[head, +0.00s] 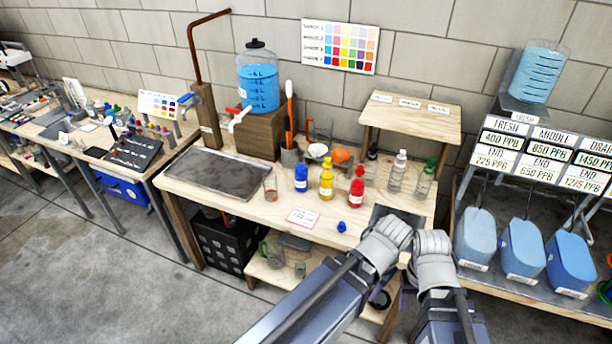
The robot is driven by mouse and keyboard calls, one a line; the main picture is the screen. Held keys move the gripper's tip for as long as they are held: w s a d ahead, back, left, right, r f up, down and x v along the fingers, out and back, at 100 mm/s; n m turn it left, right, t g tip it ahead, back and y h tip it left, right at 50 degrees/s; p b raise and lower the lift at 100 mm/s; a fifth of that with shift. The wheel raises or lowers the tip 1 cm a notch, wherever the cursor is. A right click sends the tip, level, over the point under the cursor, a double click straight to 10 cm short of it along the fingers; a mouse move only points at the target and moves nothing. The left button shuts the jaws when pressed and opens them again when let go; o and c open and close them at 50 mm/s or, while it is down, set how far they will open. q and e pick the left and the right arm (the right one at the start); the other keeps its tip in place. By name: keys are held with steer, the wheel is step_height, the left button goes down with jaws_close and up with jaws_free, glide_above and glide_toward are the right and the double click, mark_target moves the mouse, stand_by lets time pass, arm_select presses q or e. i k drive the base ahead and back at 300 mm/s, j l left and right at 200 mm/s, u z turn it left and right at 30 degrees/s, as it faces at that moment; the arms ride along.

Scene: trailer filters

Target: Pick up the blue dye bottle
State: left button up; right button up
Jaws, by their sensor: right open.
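The blue dye bottle (301,179) stands upright on the wooden table (258,207), left of a yellow bottle (326,184) and a red bottle (357,190). A small blue piece (341,227), perhaps a cap, lies in front of them. My left gripper (391,232) and right gripper (432,246) are side by side at the table's right front, apart from the blue bottle and to its right. The right one is open. The left one's fingers are hard to make out. I see nothing held in either.
A glass (270,187) and a metal tray (212,180) are left of the blue bottle. A white card (303,217) lies in front. Clear bottles (397,172) stand right of the red bottle. A blue-filled dispenser (258,85) is behind. Blue tanks (522,247) stand at right.

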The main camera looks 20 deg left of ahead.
mark_target(301, 171)
steer(key=j+z, duration=0.2)
steer(key=j, duration=0.2)
steer(key=k+j+z, duration=0.2)
steer(key=j, duration=0.15)
steer(key=j+z, duration=0.15)
steer(key=j, duration=0.25)
steer(key=k+j+z, duration=0.2)
steer(key=j, duration=0.15)
steer(key=k+j+z, duration=0.2)
steer(key=j, duration=0.15)
steer(key=i, duration=0.1)
